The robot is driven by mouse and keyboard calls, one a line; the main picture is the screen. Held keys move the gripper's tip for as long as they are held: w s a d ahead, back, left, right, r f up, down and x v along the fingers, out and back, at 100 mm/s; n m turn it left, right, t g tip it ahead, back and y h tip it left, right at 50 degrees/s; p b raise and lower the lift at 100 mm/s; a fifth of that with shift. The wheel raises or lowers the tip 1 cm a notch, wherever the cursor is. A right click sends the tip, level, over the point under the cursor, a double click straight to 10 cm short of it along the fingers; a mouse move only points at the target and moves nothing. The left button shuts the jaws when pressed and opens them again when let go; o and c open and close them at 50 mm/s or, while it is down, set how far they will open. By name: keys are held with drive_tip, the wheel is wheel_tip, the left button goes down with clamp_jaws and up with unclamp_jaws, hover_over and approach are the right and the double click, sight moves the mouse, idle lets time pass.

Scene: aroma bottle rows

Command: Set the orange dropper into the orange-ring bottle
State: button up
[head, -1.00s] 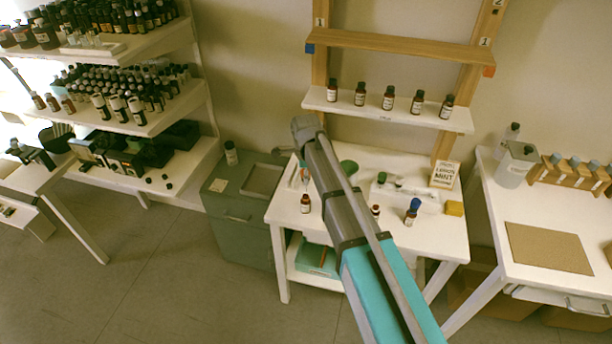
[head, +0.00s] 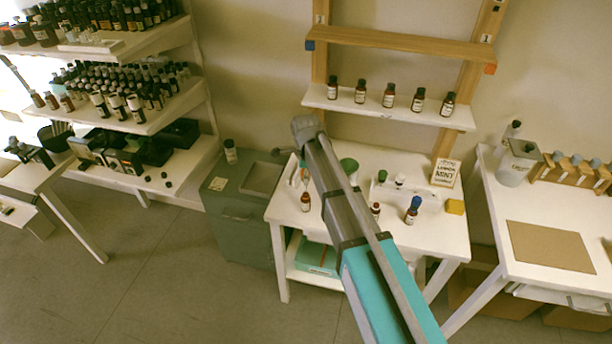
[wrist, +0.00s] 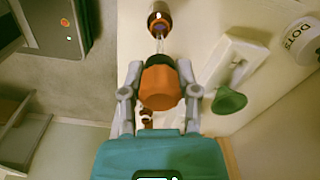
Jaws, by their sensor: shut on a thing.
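In the wrist view my gripper (wrist: 161,72) is shut on the orange dropper (wrist: 160,87), gripping it by its bulb. Its clear glass pipette points toward the orange-ring bottle (wrist: 159,20), a brown bottle with an orange ring at its mouth. The pipette tip appears close to the mouth; I cannot tell whether it is inside. In the head view a brown bottle (head: 305,203) with a white label stands upright at the table's left front, below the end of my arm. My gripper is mostly hidden there behind my arm.
The white table (head: 345,236) also holds a green funnel (head: 349,165), a blue-topped bottle (head: 412,211), another brown bottle (head: 376,210), a yellow block (head: 455,207) and a lemon mint sign (head: 445,173). A shelf (head: 388,111) with several bottles hangs behind. A grey-green cabinet (head: 240,215) stands left.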

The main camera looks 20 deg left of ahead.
sight(306, 192)
drive_tip(key=shift+f+b, duration=3.25)
drive_tip(key=shift+f, duration=0.1)
drive_tip(key=o, duration=0.7)
drive_tip(key=shift+o, duration=0.2)
drive_tip(key=shift+r, duration=0.1)
drive_tip(key=shift+r+p, duration=3.45)
drive_tip(key=shift+p, duration=0.1)
drive_tip(key=shift+d, duration=0.15)
